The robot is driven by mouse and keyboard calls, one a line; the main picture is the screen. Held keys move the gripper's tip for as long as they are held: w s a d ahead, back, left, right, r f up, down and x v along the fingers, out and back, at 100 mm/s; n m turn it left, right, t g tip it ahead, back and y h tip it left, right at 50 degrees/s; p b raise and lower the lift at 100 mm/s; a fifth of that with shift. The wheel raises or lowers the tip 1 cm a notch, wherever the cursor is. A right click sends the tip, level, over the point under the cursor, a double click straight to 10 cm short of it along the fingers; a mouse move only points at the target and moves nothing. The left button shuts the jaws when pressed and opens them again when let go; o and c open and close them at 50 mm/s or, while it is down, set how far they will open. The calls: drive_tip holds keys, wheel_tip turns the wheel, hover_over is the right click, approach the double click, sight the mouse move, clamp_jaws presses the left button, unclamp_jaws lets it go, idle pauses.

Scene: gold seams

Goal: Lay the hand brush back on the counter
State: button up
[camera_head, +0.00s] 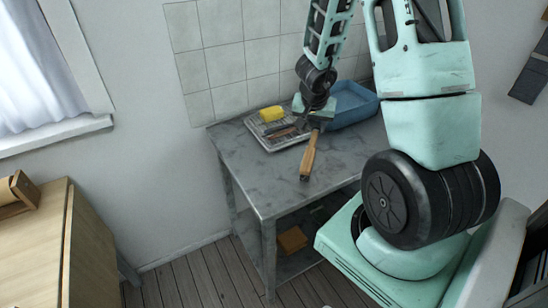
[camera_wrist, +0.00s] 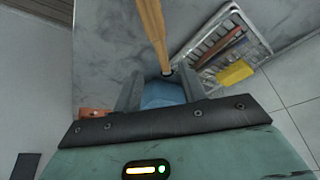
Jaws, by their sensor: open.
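The hand brush has a wooden handle (camera_head: 309,156) that points toward the counter's front edge; the handle also shows in the wrist view (camera_wrist: 152,32). It appears to lie on the grey marbled counter (camera_head: 345,160), though contact is hard to judge. My gripper (camera_head: 316,120) is low over the brush's head end, which it mostly hides. In the wrist view, the two fingers of my gripper (camera_wrist: 161,84) stand apart on either side of the handle's dark lower end. A blue surface shows between them; I cannot tell whether it belongs to the brush.
A wire rack (camera_head: 278,138) with a yellow sponge (camera_head: 271,114) and a wooden-handled tool is left of the gripper. A blue tub (camera_head: 353,104) stands close on the right. The counter's front is clear. An orange-brown box (camera_head: 292,239) sits on the shelf below.

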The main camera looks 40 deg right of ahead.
drive_tip(key=w+a+r+n+t+y, duration=0.1)
drive_tip(key=a+r+n+y, duration=0.15)
drive_tip(key=a, duration=0.65)
drive_tip(key=w+a+r+n+y, duration=0.1)
drive_tip(key=w+a+r+n, duration=0.15)
drive_tip(key=a, duration=0.55)
drive_tip(key=a+r+n+t+y, duration=0.1)
drive_tip(key=a+r+n+y, duration=0.15)
drive_tip(key=a, duration=0.65)
drive_tip(key=s+a+r+n+g, duration=0.4)
drive_tip(key=s+a+n, duration=0.4)
drive_tip(key=s+a, duration=0.65)
drive_tip(key=s+a+r+n+h, duration=0.1)
drive_tip(key=s+n, duration=0.3)
drive_tip(key=s, duration=0.3)
drive_tip(key=shift+s+r+h, duration=0.2)
drive_tip(key=shift+s+h, duration=0.1)
drive_tip(key=shift+s, duration=0.05)
drive_tip(key=shift+c, duration=0.5)
